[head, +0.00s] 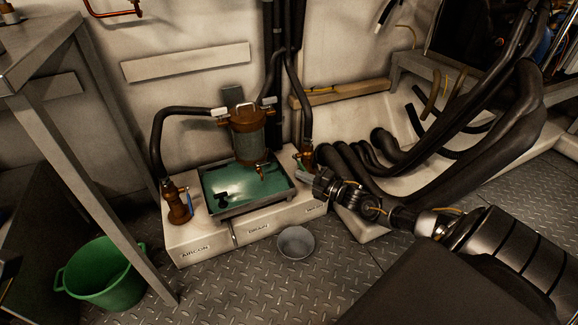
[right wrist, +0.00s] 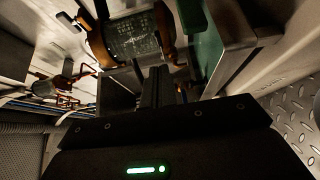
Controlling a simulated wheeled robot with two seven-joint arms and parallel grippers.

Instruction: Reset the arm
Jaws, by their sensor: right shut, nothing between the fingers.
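My right arm comes in from the lower right in the head view. Its gripper (head: 306,177) is beside the right end of the white plinth (head: 200,244), close to the brass valve at that end. In the right wrist view the fingers (right wrist: 158,85) are together, with nothing between them. A bronze and glass strainer (head: 248,140) stands above the green-bottomed metal tray (head: 283,195) on the plinth. The strainer also shows beyond the fingers in the right wrist view (right wrist: 130,48). My left gripper is not in view.
A grey bowl (head: 296,243) sits on the tread-plate floor in front of the plinth. A green bucket (head: 108,276) stands at the lower left, behind a metal frame leg (head: 95,160). Thick black hoses (head: 440,130) run along the right. The floor around the bowl is clear.

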